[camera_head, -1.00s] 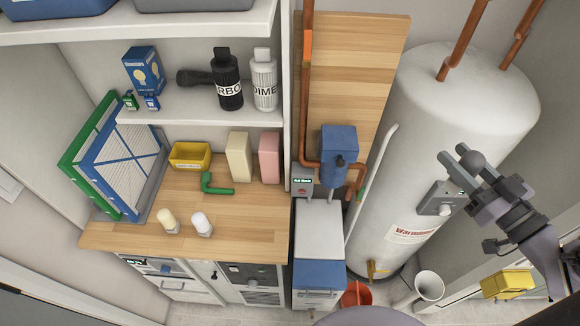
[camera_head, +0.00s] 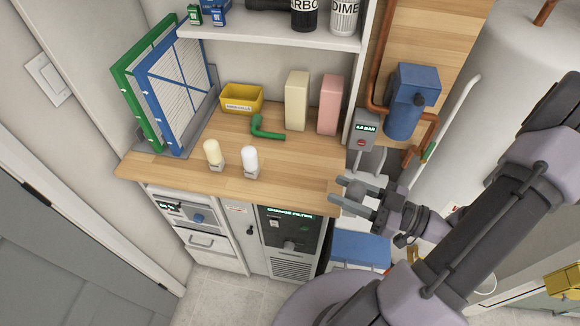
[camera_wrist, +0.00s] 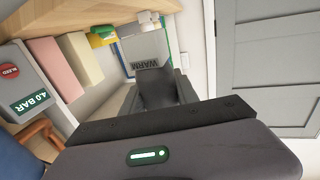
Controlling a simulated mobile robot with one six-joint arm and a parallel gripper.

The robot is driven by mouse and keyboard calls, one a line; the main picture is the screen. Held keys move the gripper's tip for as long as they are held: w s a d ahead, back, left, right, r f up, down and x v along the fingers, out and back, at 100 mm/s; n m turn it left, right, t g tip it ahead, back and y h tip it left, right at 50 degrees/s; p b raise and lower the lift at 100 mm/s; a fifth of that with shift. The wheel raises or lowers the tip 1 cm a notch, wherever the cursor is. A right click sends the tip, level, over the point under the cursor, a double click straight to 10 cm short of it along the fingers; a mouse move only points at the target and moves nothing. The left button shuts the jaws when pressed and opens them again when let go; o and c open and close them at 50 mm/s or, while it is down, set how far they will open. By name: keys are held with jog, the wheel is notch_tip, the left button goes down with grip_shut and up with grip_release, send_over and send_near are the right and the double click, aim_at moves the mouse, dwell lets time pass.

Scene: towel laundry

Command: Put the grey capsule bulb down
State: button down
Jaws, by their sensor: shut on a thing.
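A cream bulb (camera_head: 212,153) and a white bulb (camera_head: 250,160) stand upright in small labelled bases on the counter, left of my gripper.
A green elbow pipe (camera_head: 265,131), a yellow bin (camera_head: 241,98), a cream box (camera_head: 297,100) and a pink box (camera_head: 330,105) stand behind the bulbs. Framed filters (camera_head: 175,90) lean at left. Pipes and a blue pump (camera_head: 408,100) are behind my gripper. The counter's front strip is clear.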

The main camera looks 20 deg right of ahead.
jog(key=w+b, duration=0.1)
jog(key=w, duration=0.3)
jog(key=w+a+f+b, duration=0.1)
jog(key=w, duration=0.4)
jog(key=w+f+b, duration=0.1)
jog(key=w, duration=0.3)
jog(key=shift+w+a, duration=0.3)
jog(key=shift+a, duration=0.1)
notch_tip(320, 180, down, 3)
jog(key=shift+f+b, duration=0.1)
jog(key=shift+b, duration=1)
jog(key=c, duration=0.9)
grip_release()
